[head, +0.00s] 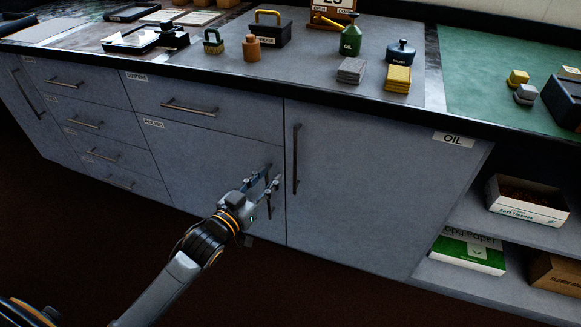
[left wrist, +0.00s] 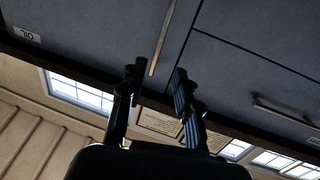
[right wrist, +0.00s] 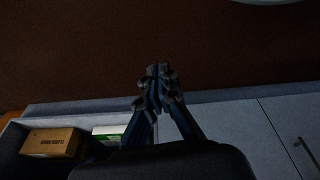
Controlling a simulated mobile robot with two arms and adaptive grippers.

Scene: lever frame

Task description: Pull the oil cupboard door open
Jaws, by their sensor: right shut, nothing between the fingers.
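The oil cupboard door (head: 375,190) is a grey panel with an "OIL" label (head: 453,139) at its top right. It looks shut, flush with the neighbouring front. Its upright dark bar handle (head: 296,160) is near its left edge. My left gripper (head: 270,183) is open just left of the handle, apart from it in the head view. In the left wrist view, which is upside down, the handle (left wrist: 161,40) lies beyond the gap between the two open fingers (left wrist: 157,85). My right gripper (right wrist: 160,80) is shut and empty, seen only in the right wrist view.
The worktop (head: 310,60) above holds a green bottle (head: 350,40), a blue pot (head: 400,52) and sponges. Drawers (head: 205,105) are to the left. Open shelves to the right hold a tissue box (head: 527,204) and a paper box (head: 470,250). The floor before the door is clear.

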